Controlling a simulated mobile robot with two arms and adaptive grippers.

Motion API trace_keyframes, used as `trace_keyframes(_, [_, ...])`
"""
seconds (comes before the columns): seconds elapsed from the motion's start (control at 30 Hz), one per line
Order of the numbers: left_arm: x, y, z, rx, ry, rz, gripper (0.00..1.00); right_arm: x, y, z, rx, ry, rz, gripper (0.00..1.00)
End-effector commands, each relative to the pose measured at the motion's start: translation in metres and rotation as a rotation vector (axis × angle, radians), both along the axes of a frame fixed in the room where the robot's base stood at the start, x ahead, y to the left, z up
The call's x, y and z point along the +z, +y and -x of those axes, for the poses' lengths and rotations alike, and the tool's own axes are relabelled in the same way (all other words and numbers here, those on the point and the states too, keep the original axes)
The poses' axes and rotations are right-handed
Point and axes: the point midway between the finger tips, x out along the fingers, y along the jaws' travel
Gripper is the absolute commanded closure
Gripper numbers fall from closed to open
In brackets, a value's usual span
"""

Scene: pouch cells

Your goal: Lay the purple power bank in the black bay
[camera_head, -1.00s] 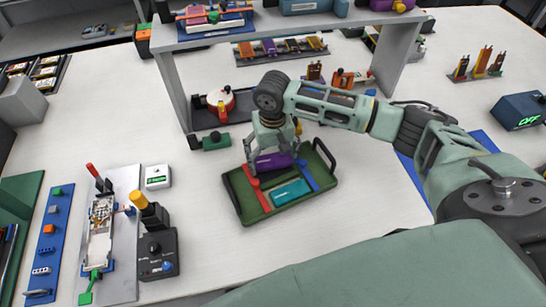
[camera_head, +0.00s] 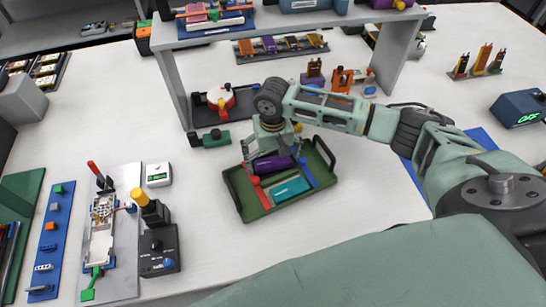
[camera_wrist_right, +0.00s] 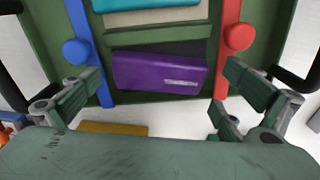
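The purple power bank (camera_head: 274,165) lies in the far part of a green tray. In the right wrist view the purple power bank (camera_wrist_right: 160,72) sits slightly askew between a blue and a red strip. Part of the black bay (camera_wrist_right: 170,48) shows beside and under it; whether it lies fully flat cannot be told. My right gripper (camera_head: 273,168) is above the tray; in the wrist view its fingers (camera_wrist_right: 160,92) are spread wide, with a gap on each side of the power bank. My left gripper is not in view.
The green tray (camera_head: 241,207) has a black handle at each end and also holds a teal block (camera_head: 291,190). A grey shelf (camera_head: 174,92) stands behind. A green clamp-like piece (camera_head: 212,138) lies left of the gripper. The table in front of the tray is clear.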

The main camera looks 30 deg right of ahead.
Motion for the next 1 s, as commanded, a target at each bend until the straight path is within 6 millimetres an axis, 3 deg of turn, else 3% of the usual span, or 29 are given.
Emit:
trace_keyframes(0.37, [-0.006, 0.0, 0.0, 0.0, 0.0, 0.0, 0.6, 0.011, 0.0, -0.001, 0.002, -0.004, -0.001, 0.0])
trace_keyframes(0.8, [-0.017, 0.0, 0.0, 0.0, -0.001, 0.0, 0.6, 0.101, 0.001, -0.001, 0.0, -0.004, -0.002, 0.0])
trace_keyframes(1.0, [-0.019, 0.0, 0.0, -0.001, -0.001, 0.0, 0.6, 0.125, 0.001, -0.001, 0.0, -0.001, -0.002, 0.0])
